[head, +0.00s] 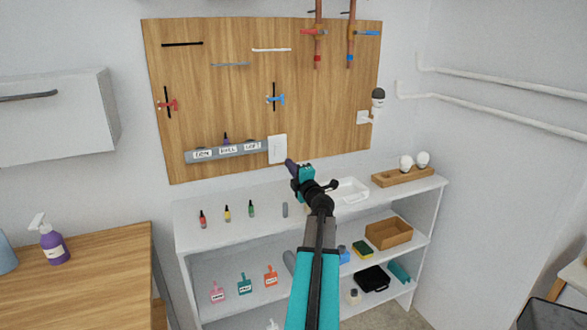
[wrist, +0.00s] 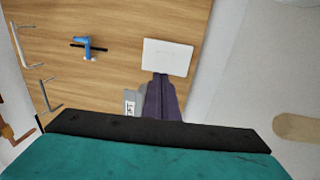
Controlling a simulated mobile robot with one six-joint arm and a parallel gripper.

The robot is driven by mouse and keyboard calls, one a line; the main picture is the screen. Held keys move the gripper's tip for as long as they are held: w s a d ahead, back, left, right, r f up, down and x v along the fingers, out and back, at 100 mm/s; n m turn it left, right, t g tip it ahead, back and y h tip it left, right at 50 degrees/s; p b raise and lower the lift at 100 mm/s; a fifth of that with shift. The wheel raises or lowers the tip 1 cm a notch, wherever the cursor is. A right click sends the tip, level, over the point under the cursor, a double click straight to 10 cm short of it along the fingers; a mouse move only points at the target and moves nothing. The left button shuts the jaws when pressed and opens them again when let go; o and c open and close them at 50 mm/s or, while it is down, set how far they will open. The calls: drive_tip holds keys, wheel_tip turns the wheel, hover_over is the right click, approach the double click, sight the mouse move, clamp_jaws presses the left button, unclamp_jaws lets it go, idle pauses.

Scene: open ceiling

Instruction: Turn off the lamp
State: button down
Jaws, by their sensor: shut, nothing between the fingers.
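A wall lamp (head: 378,97) with a dark rounded top stands on a white wall mount (head: 364,117) right of the wooden pegboard. It shows no clear glow. A white switch plate (head: 277,149) is on the lower part of the pegboard; it also shows in the wrist view (wrist: 168,57). My gripper (head: 290,163) has purple fingers, shut and empty, pointing at the plate. In the wrist view the fingertips (wrist: 160,77) overlap the plate's lower edge; I cannot tell whether they touch it.
A grey labelled rail (head: 225,150) is left of the plate. Below is a white shelf (head: 190,236) with small bottles, a white tray (head: 350,191) and a wooden holder (head: 402,177) with two white bulbs. White pipes (head: 490,85) run along the right wall.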

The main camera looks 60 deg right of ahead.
sight(277, 148)
drive_tip(key=shift+p+x, duration=1)
drive_tip(key=shift+x, duration=4.3)
drive_tip(key=shift+r, duration=0.1)
